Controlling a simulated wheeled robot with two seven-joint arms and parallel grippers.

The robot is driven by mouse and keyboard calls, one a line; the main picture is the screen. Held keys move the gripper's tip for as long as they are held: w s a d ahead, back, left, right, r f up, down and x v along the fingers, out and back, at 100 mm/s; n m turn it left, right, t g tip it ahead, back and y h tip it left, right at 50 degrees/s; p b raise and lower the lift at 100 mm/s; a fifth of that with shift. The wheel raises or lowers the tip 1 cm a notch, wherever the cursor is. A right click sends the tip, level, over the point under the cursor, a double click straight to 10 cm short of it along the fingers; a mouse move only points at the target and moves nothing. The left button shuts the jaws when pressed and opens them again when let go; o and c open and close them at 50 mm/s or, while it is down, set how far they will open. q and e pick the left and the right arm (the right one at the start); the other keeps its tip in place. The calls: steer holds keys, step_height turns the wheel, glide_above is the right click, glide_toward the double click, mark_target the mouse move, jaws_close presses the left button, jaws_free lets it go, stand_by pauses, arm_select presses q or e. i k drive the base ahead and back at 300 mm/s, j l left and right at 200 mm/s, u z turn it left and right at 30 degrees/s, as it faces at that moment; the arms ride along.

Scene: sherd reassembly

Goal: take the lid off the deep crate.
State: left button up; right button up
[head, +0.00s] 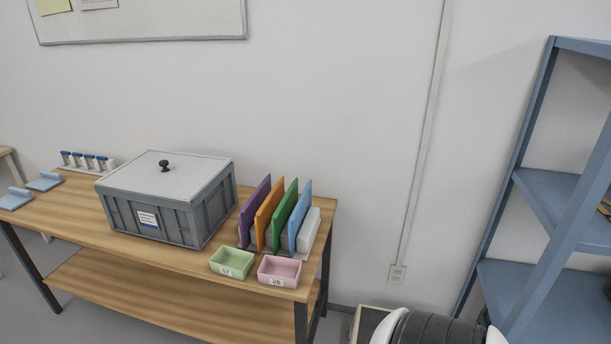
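The deep crate (185,226) is a grey plastic box with ribbed walls and a white label on its front. It stands on the wooden table (80,225). Its light grey lid (134,178) lies flat on top and covers the opening, so the inside is hidden. A dark round knob (164,164) stands up from the middle of the lid. Neither of my grippers shows in the head view, and nothing touches the lid or the knob.
Right of the crate, a rack holds purple, orange, green and blue (301,220) upright panels. A green tray (232,263) and a pink tray (279,271) sit at the front edge. Blue-capped vials (89,161) stand behind left. A blue shelf unit (532,190) is at right.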

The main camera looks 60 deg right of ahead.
mark_target(162, 173)
steer(key=z, duration=1.45)
steer(key=k+l, duration=0.05)
